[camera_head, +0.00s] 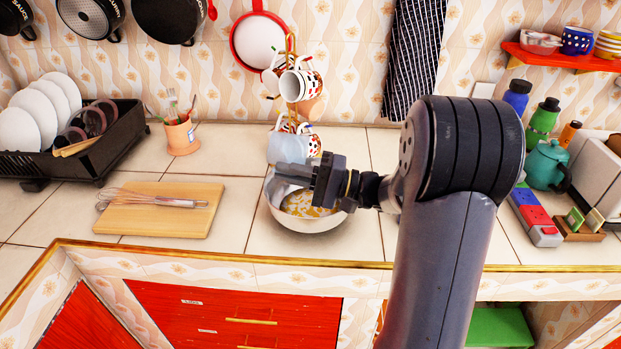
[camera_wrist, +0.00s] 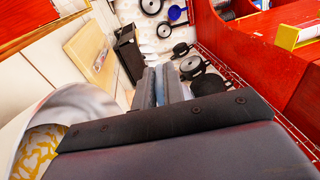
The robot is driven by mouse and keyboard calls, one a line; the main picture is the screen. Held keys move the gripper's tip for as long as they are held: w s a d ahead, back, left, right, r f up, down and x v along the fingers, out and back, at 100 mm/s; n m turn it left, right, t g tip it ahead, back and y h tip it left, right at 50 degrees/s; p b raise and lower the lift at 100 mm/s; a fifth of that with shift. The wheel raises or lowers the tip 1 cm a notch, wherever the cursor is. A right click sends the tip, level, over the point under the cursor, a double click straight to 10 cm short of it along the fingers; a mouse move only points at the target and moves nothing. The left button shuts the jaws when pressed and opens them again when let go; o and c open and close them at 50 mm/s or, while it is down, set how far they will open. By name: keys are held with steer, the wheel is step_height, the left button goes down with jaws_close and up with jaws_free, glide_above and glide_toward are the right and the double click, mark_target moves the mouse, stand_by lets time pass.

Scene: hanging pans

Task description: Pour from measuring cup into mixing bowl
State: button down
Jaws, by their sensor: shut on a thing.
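The mixing bowl (camera_head: 305,220) stands on the tiled counter with a yellow and white mix inside. Part of it shows at the lower left of the wrist view (camera_wrist: 65,105). My gripper (camera_head: 290,172) is over the bowl's back left part, fingers pointing left. In the wrist view its fingers (camera_wrist: 162,85) are close together. A pale, see-through measuring cup (camera_head: 287,149) is at the fingers, above the bowl's far rim, and my gripper is shut on it. The fingers partly hide the cup, and I cannot tell its contents or whether anything is flowing.
A cutting board (camera_head: 160,222) with a whisk (camera_head: 150,198) lies left of the bowl. A utensil pot (camera_head: 181,137) and a dish rack (camera_head: 95,150) stand farther left. A mug tree (camera_head: 293,60) with mugs stands close behind the cup. Bottles and a teapot (camera_head: 547,166) are at right.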

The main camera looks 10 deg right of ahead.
steer(key=h+p, duration=0.1)
steer(key=p, duration=0.1)
steer(key=shift+w+a+r+g+h+p, duration=0.1)
steer(key=shift+a+r+g+h+p, duration=0.05)
steer(key=shift+a+g+h+p, duration=0.2)
steer(key=shift+f, duration=0.5)
steer(key=a+h+p, duration=0.1)
steer(key=h+p, duration=0.1)
steer(key=w+a+g+h+p, duration=0.1)
steer(key=p, duration=0.2)
steer(key=shift+a+g+h, duration=0.25)
steer(key=shift+a+h, duration=0.1)
steer(key=shift+a, duration=0.05)
steer(key=shift+w+r+h+p, duration=0.1)
steer(key=shift+r+h+p, duration=0.2)
steer(key=shift+h+p, duration=0.5)
steer(key=p, duration=0.1)
steer(key=g+h+p, duration=0.1)
steer(key=shift+a+f+h+p, duration=0.25)
steer(key=shift+a+h+p, duration=0.05)
steer(key=shift+p, duration=0.1)
steer(key=shift+w+r+g+h+p, duration=0.1)
steer(key=shift+r+g+h+p, duration=0.3)
steer(key=shift+p, duration=0.85)
steer(key=w+a+f+g+h+p, duration=0.1)
steer(key=w+a+g+h+p, duration=0.1)
steer(key=a+h, duration=0.4)
steer(key=shift+w+g+h+p, duration=0.25)
steer(key=shift+g+h+p, duration=0.45)
steer(key=shift+h, duration=0.8)
